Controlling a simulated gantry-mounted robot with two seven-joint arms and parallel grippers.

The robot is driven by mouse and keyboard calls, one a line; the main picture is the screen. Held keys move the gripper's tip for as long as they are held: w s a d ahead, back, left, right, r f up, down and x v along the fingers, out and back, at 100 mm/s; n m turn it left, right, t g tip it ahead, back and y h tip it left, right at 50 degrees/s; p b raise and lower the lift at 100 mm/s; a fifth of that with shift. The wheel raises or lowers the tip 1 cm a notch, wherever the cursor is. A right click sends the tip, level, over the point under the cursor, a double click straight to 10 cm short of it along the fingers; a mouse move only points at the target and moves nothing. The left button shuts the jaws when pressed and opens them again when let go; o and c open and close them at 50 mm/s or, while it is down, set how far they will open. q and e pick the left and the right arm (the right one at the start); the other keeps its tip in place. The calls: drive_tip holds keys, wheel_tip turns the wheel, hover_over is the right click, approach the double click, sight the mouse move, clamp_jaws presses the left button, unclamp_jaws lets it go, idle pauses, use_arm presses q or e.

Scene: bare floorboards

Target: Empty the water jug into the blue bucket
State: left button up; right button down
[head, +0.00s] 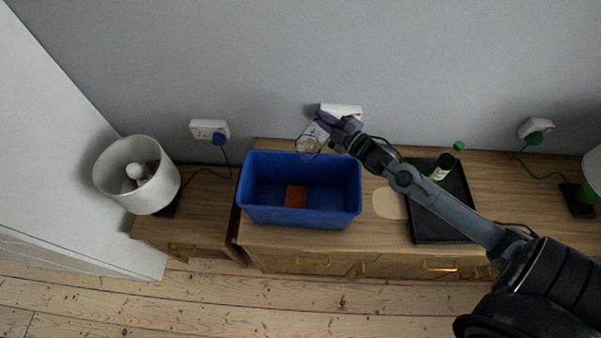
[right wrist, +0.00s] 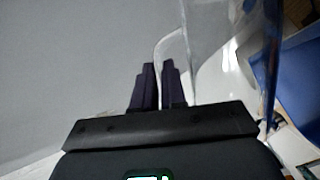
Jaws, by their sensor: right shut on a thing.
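The clear, see-through water jug (head: 308,146) is tilted in the head view, above the back edge of the blue bucket (head: 300,217). My right gripper (head: 328,121) is shut on the jug, at its upper right. In the right wrist view, the jug's clear wall (right wrist: 212,45) rises beside my dark fingers (right wrist: 158,85), with its handle by them. The blue bucket also shows at the right edge of that view (right wrist: 300,78). An orange block (head: 295,196) lies on the bucket's floor. I cannot make out water in the jug. My left gripper is out of view.
The bucket stands on a wooden cabinet (head: 270,240) against a grey wall. A black tray (head: 437,232) with a dark bottle (head: 442,167) lies to its right, past a beige mat (head: 388,203). A white lamp (head: 137,176) stands left. A white socket (head: 342,110) is behind the gripper.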

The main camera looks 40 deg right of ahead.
drive_tip(key=d+m+g+p, duration=0.1)
drive_tip(key=m+p, duration=0.1)
drive_tip(key=p, duration=0.2)
drive_tip(key=w+d+m+g+p, duration=0.1)
drive_tip(key=m+p, duration=0.1)
drive_tip(key=p, duration=0.2)
drive_tip(key=shift+w+d+y, duration=0.2)
drive_tip(key=shift+d+y, duration=0.1)
drive_tip(key=shift+y, duration=0.1)
drive_tip(key=d+f+m+g+p, duration=0.1)
drive_tip(key=w+d+f+m+y+p, duration=0.1)
drive_tip(key=m, duration=0.1)
drive_tip(key=w+d+f+m+g+y, duration=0.1)
drive_tip(key=d+m, duration=0.1)
drive_tip(key=shift+w+d+g+p, duration=0.1)
drive_tip(key=shift+g+p, duration=0.2)
drive_tip(key=shift+p, duration=0.1)
